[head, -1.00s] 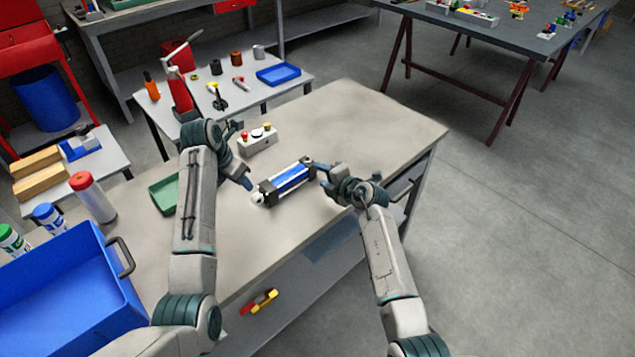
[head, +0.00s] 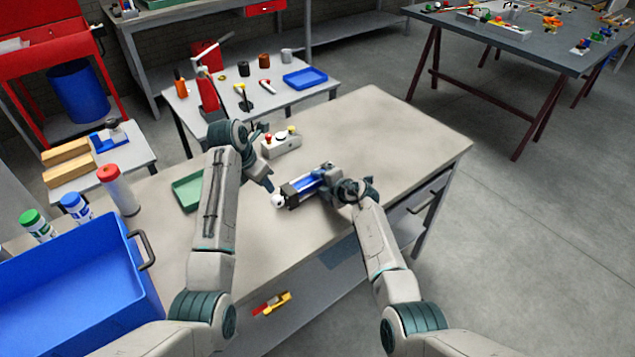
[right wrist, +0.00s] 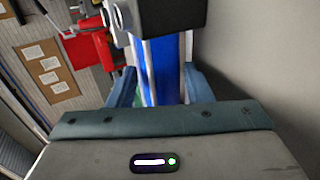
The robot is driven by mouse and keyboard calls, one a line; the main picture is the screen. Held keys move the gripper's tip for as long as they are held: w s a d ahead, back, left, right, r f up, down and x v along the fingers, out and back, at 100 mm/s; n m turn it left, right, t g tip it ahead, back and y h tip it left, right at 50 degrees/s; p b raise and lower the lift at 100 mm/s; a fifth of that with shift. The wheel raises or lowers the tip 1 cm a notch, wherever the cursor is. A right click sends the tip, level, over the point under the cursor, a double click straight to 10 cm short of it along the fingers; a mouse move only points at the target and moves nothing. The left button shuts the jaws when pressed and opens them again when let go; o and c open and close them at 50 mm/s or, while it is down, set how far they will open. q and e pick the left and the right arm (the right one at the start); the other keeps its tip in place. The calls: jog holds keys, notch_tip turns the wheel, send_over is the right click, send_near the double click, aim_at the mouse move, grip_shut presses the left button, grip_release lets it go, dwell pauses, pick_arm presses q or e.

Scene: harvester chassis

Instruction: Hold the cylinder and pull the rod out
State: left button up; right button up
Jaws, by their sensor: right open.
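The cylinder (head: 302,188) has a blue barrel with dark end blocks and lies on the grey workbench. A pale round end piece (head: 278,201) sticks out at its left end; how much rod shows is unclear. My right gripper (head: 326,178) is at the cylinder's right part and hides that end. In the right wrist view, its open fingers (right wrist: 160,88) stand on either side of the blue barrel (right wrist: 162,65); contact is unclear. My left gripper (head: 270,184) is just behind the left end block, its fingers too small to tell open or shut.
A grey box with coloured buttons (head: 281,146) stands behind the cylinder. A green tray (head: 188,193) lies left of my left arm, and a blue crate (head: 75,285) is at the front left. The workbench (head: 395,140) is clear at the back right.

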aim_at(274, 200)
jog(key=shift+x, duration=0.85)
grip_shut()
jog(key=shift+c, duration=0.9)
grip_release()
grip_shut()
pick_arm(q)
jog(key=shift+o, duration=1)
jog(key=f, duration=0.3)
jog(key=w+d+f+m, duration=0.1)
jog(key=f, duration=0.2)
jog(key=w+f+m, duration=0.1)
jog(key=f, duration=0.2)
jog(key=shift+d+h, duration=0.4)
